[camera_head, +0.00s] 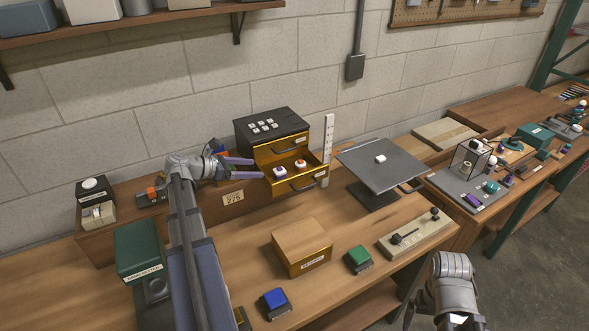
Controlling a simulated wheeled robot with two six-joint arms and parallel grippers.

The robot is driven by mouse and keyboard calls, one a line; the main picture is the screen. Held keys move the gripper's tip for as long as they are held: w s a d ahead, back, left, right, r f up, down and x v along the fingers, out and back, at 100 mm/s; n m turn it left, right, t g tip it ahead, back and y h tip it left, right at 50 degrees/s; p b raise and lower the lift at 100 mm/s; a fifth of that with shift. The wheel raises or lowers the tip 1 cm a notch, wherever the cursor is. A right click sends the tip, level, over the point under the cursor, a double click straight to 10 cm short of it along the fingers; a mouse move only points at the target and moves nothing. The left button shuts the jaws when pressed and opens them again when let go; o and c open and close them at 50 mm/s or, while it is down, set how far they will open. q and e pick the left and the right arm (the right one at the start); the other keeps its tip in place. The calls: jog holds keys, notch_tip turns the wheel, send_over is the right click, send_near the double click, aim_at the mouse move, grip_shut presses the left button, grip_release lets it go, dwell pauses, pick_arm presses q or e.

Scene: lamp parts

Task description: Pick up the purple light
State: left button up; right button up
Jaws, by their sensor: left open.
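The dark cabinet (262,126) has white lights on top. A wooden box (301,240), a blue button (273,299) and a green button (358,257) stand in front. A tilted grey stand (385,172) is to the right. A green box (140,243) is at left.

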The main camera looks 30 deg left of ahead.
aim_at(278, 168)
pick_arm(q)
jog(key=b+x, duration=0.3)
jog(key=x, duration=0.5)
jog(key=shift+d, duration=0.2)
jog(key=shift+r, duration=0.15)
grip_shut()
dwell(0.6)
